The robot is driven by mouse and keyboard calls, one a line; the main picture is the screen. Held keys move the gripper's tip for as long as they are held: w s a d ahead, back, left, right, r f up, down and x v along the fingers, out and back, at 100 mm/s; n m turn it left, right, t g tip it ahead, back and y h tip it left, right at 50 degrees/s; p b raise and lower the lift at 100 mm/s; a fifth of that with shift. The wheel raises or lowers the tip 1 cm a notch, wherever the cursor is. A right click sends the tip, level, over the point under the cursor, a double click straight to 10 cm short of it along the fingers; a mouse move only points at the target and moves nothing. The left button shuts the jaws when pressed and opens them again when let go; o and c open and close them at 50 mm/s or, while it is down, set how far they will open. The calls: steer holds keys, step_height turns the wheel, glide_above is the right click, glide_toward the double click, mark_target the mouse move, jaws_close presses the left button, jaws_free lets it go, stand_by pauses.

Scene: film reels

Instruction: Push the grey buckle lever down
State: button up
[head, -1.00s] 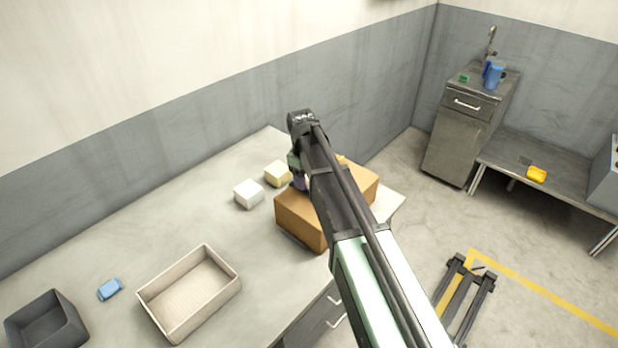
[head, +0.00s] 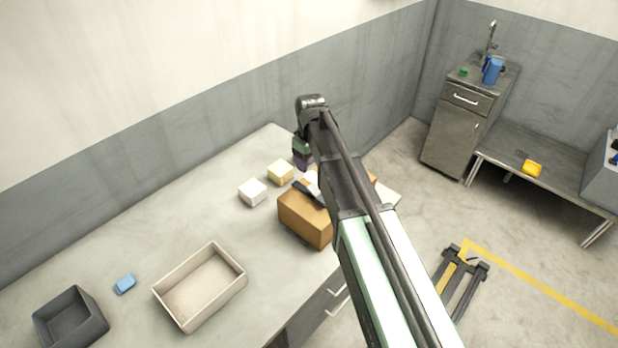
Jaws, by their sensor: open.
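A brown box (head: 303,220) stands on the grey worktop near its right end. My arm crosses in front of the box and hides its right part and much of its top. A dark bar-like part with a pale piece beside it shows at the box's upper left edge. It looks like my gripper (head: 307,191), which is open, but the fingers are small and partly hidden behind my arm. I cannot tell whether it touches the box. No grey buckle lever can be made out; the area behind my arm is hidden.
On the worktop (head: 205,220), a white block (head: 253,191) and a yellowish block (head: 281,172) stand just left of the box. A beige tray (head: 160,292), a blue item (head: 125,284) and a dark bin (head: 66,338) lie further left. The worktop between is clear.

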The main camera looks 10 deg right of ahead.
mark_target(310, 185)
step_height(310, 185, down, 11)
steer(key=b, duration=1)
steer(key=shift+r, duration=0.3)
steer(key=shift+c, duration=0.2)
steer(key=c, duration=0.9)
steer(key=shift+w+a+f+g+h+b, duration=0.1)
steer(key=shift+w+f+g+h+b, duration=0.3)
steer(key=shift+g, duration=0.2)
steer(key=shift+w+f+g+h+b, duration=0.1)
steer(key=shift+f+g+h+b, duration=0.3)
steer(key=shift+g+b, duration=0.15)
steer(key=shift+f+g+h+b, duration=0.15)
steer(key=shift+g+h+b, duration=0.25)
steer(key=shift+g+b, duration=0.05)
steer(key=shift+s+r+g, duration=0.2)
steer(key=shift+s+g, duration=0.05)
steer(key=shift+g, duration=0.05)
steer(key=o, duration=0.9)
